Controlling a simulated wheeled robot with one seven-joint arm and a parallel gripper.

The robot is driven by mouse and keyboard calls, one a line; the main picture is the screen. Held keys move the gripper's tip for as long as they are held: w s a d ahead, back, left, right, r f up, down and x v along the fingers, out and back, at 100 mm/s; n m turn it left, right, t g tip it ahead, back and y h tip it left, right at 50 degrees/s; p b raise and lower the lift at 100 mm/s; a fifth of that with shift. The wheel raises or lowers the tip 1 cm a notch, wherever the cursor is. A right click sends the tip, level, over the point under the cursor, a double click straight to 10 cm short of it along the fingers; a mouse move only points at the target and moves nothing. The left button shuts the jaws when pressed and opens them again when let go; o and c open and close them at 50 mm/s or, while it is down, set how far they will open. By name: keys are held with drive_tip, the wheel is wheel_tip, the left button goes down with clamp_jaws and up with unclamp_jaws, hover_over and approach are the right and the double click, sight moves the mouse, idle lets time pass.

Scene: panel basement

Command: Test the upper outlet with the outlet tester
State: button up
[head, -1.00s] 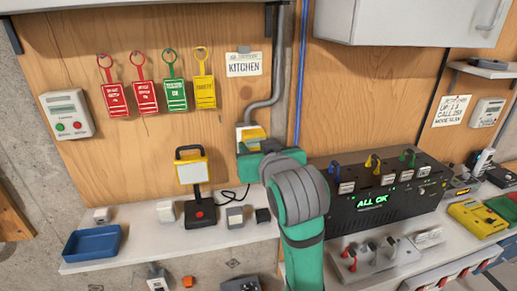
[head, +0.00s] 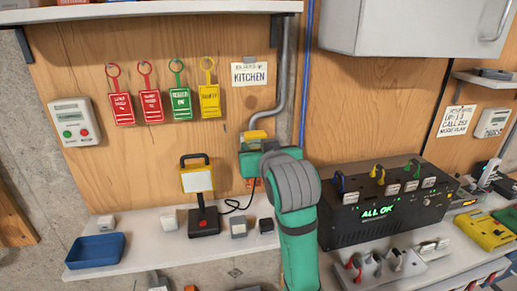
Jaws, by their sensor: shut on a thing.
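My gripper (head: 256,146) is raised against the wooden panel, at the lower end of the grey conduit below the KITCHEN sign. Seen from behind, its green body hides its fingertips. A yellow piece (head: 257,134), which looks like the outlet tester, shows just above the green body, and my gripper is shut on it. The outlet itself is mostly hidden behind the gripper. A small orange part (head: 257,184) shows just below the gripper. I cannot tell whether the tester is seated in the upper outlet.
A work lamp (head: 198,190) stands left of my gripper on the white shelf (head: 150,243). Small grey and black blocks sit beside it. A blue tray (head: 95,251) is at far left. A black panel reading ALL OK (head: 378,212) is at right. Hanging tags (head: 180,103) are upper left.

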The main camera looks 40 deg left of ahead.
drive_tip(key=shift+w, duration=0.1)
drive_tip(key=shift+w+a, duration=0.15)
drive_tip(key=shift+w, duration=0.05)
drive_tip(key=shift+d, duration=0.2)
drive_tip(key=shift+s+a, duration=0.3)
drive_tip(key=shift+a, duration=0.1)
drive_tip(key=shift+w+d, duration=0.3)
drive_tip(key=shift+w, duration=0.15)
drive_tip(key=shift+s+a, duration=0.1)
drive_tip(key=shift+a, duration=0.25)
idle(1.7)
drive_tip(key=o, duration=1.3)
drive_tip(key=shift+c, duration=0.2)
